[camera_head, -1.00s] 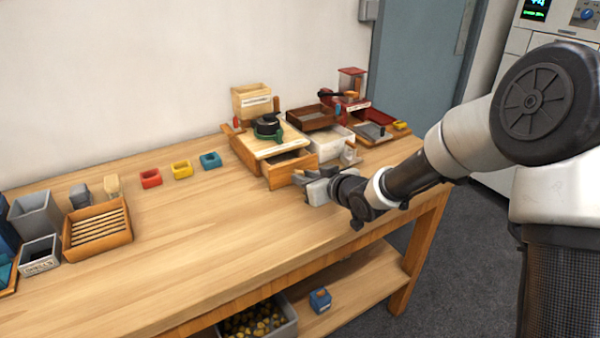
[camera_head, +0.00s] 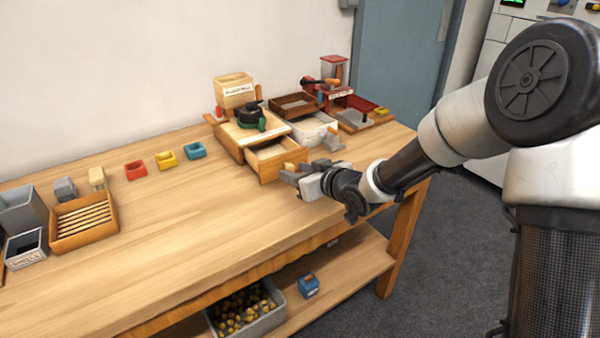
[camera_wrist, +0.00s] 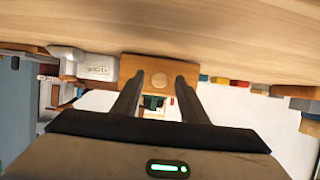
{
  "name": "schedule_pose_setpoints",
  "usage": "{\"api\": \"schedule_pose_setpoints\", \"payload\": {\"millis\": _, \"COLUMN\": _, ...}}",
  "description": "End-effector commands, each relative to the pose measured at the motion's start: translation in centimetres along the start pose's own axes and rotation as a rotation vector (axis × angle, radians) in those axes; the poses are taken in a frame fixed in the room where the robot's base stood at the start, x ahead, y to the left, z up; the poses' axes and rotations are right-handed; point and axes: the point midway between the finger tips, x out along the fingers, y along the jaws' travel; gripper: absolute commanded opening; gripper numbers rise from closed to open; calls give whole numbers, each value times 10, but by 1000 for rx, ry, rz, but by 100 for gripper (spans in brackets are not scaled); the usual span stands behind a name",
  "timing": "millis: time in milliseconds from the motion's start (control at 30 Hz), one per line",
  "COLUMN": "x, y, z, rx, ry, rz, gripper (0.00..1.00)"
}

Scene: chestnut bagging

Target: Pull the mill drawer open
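The wooden mill (camera_head: 232,143) stands at the back of the bench, with a dark crank on top and a labelled hopper behind. Its drawer (camera_head: 270,152) is out of the body towards the front right, and its pale inside shows. My gripper (camera_head: 289,172) is right at the drawer front. In the wrist view, the drawer front (camera_wrist: 138,66) with its round knob (camera_wrist: 159,80) faces my gripper (camera_wrist: 160,77). My fingers are apart, one on each side of the knob, with gaps visible. I cannot tell whether they touch the drawer front.
A white container (camera_head: 318,130) and a dark wooden tray (camera_head: 296,105) stand right of the mill. A red machine (camera_head: 340,98) is behind them. Red, yellow and blue small boxes (camera_head: 166,160) line the back left. The bench front (camera_head: 200,240) is clear.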

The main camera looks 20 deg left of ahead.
Motion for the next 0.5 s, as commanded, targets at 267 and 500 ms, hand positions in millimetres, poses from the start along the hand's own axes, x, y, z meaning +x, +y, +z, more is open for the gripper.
{"api": "schedule_pose_setpoints", "payload": {"millis": 267, "x": -33, "y": 1, "z": -2, "rx": -1, "ry": -1, "rz": 2, "gripper": 39}}
{"api": "schedule_pose_setpoints", "payload": {"millis": 500, "x": -93, "y": 1, "z": -3, "rx": -1, "ry": -1, "rz": 4, "gripper": 39}}
